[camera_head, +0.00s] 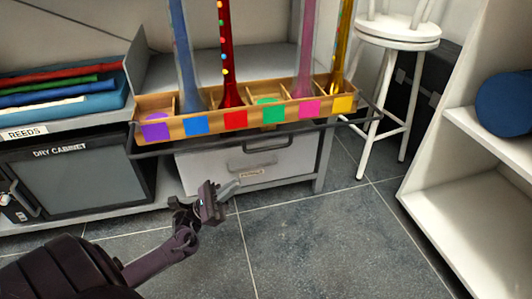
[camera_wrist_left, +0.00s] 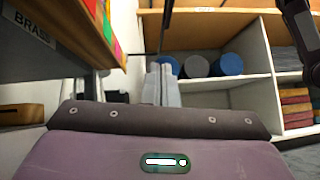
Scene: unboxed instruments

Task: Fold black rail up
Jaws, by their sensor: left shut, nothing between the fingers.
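The black rail (camera_head: 165,152) is a thin dark bar running along the front of the wooden tray (camera_head: 180,133), low at its front edge. Its right end reaches past the tray beside the stool. My left gripper (camera_head: 228,188) is below and in front of the rail, apart from it, before the white drawer. Its two grey fingers are together with nothing between them; they also show in the left wrist view (camera_wrist_left: 161,84). A thin dark bar stands above the fingers in that view; I cannot tell whether it is the rail.
Tall coloured tubes stand in the tray above colour squares. A dry cabinet (camera_head: 75,178) is at left below a reeds shelf. A white stool (camera_head: 398,35) stands behind right. A white shelf (camera_head: 480,140) holds a blue cylinder (camera_head: 505,103). The floor in front is clear.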

